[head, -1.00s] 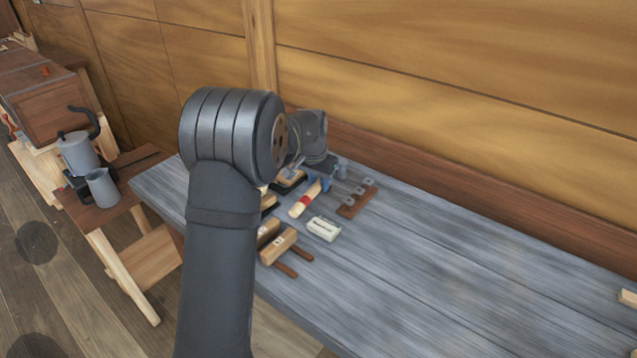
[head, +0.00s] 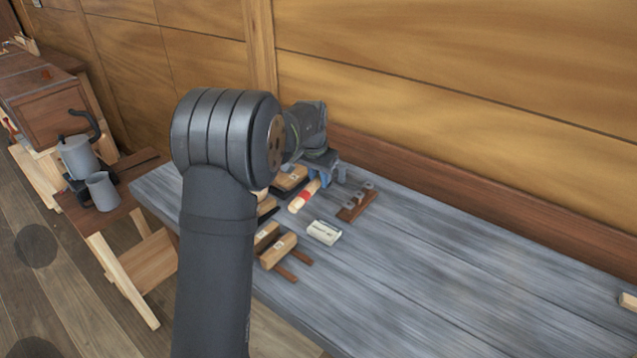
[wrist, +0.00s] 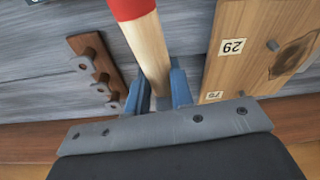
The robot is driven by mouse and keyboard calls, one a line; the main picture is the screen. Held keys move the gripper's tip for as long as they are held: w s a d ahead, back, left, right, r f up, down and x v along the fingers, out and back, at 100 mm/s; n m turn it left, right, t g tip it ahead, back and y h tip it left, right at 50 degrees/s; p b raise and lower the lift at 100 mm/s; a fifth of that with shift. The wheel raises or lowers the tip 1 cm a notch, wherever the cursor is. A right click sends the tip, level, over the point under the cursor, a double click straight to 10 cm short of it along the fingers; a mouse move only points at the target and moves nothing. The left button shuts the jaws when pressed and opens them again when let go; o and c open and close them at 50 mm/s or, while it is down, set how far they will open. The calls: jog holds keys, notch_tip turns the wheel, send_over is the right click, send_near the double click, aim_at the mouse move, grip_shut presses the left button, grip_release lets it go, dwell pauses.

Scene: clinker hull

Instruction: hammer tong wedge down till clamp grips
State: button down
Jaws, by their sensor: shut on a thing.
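My gripper (head: 333,176) is low over the far left part of the grey bench. Its blue fingers (wrist: 160,88) are shut on a light wooden handle with a red band (wrist: 149,50), one finger on each side. The handle also shows in the head view (head: 304,196), lying at a slant at bench level; its far end is hidden by the gripper. Wooden blocks with dark strips, which may be clamps, lie to its left; one (head: 279,251) is at the front. A block labelled 29 (wrist: 262,35) lies close beside the fingers. I cannot make out the wedge.
A brown strip with grey metal pieces (head: 357,206) lies right of the handle. A white block (head: 323,232) lies in front. A wooden wall stands behind. A side table at left holds a jug (head: 102,191) and kettle (head: 77,157).

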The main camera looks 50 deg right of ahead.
jog(key=shift+r, duration=3.1)
jog(key=c, duration=2.1)
grip_release()
grip_shut()
